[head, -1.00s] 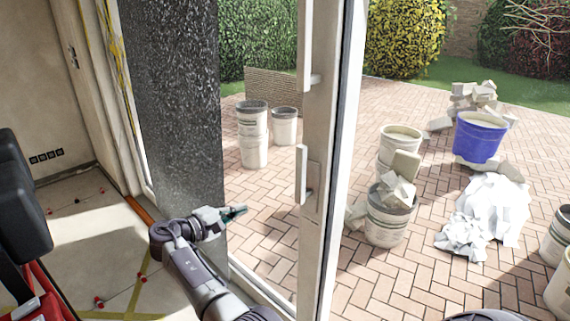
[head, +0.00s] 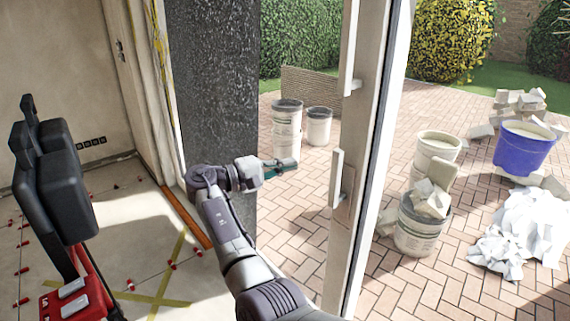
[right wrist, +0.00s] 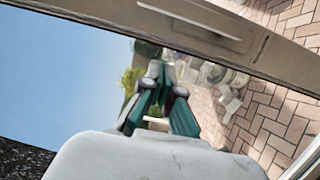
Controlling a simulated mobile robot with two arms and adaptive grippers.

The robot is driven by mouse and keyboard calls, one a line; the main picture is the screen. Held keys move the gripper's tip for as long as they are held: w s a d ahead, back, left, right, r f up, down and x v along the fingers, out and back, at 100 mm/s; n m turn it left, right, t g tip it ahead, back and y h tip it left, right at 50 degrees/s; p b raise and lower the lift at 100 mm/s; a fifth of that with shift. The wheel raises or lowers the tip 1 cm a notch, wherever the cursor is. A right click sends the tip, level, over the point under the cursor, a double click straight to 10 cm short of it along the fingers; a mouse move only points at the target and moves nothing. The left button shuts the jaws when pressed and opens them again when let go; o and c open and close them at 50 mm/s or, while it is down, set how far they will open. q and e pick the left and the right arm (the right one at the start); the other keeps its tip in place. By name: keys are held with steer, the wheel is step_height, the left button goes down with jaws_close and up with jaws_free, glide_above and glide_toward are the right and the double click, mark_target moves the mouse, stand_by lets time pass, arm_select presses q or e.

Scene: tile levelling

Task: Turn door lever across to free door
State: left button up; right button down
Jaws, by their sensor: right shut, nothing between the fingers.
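The door lever (head: 336,178) is a pale upright bar on the door's light stile (head: 365,150), pointing up from its plate. A longer pull handle (head: 349,50) sits above it. My right gripper (head: 292,164) is left of the lever in the head view, at about its height, with a gap between them in the picture. It is shut and empty, its teal fingers pointing towards the lever side. In the right wrist view the shut fingers (right wrist: 155,72) lie below the pale stile, which bears a long light bar (right wrist: 190,17), probably the lever. My left gripper is out of view.
A dark speckled pillar (head: 213,100) stands behind my right arm. Red and black equipment (head: 65,190) stands at left on the tiled floor. Outside on the paving are a rubble bucket (head: 420,235), a blue tub (head: 522,148) and white buckets (head: 286,128).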

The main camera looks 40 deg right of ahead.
mark_target(340, 177)
steer(key=s+d+p, duration=0.4)
steer(key=s+d, duration=0.1)
steer(key=d, duration=0.1)
steer(key=shift+d, duration=0.3)
